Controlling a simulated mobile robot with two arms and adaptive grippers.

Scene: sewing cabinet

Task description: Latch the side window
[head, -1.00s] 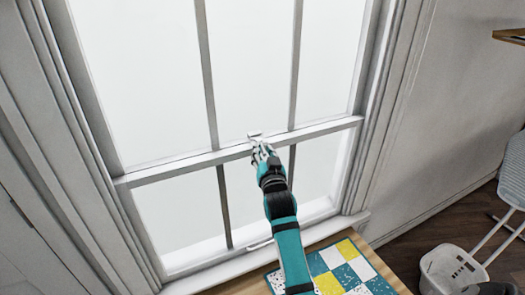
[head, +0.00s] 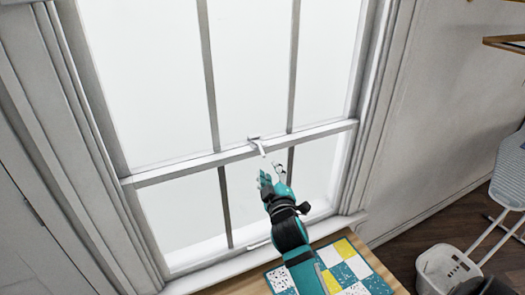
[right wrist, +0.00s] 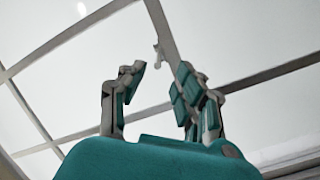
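The side window (head: 185,170) has a white frame and a horizontal meeting rail across its middle. A small pale latch (head: 256,142) sits on that rail, with a short lever pointing down and slightly right toward me. The latch also shows in the right wrist view (right wrist: 157,50), beyond the gap between the fingers. My right gripper (head: 272,176) is just below the latch and apart from it. Its fingers are spread with nothing between them, as the right wrist view (right wrist: 160,82) shows. I cannot tell whether the latch is engaged. My left gripper is not in view.
A wooden table (head: 322,244) with a teal, white and yellow checked patchwork (head: 341,267) stands below the sill. A white basket (head: 447,270) and an ironing board (head: 510,170) are at the right. A wooden shelf (head: 505,42) juts from the right wall.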

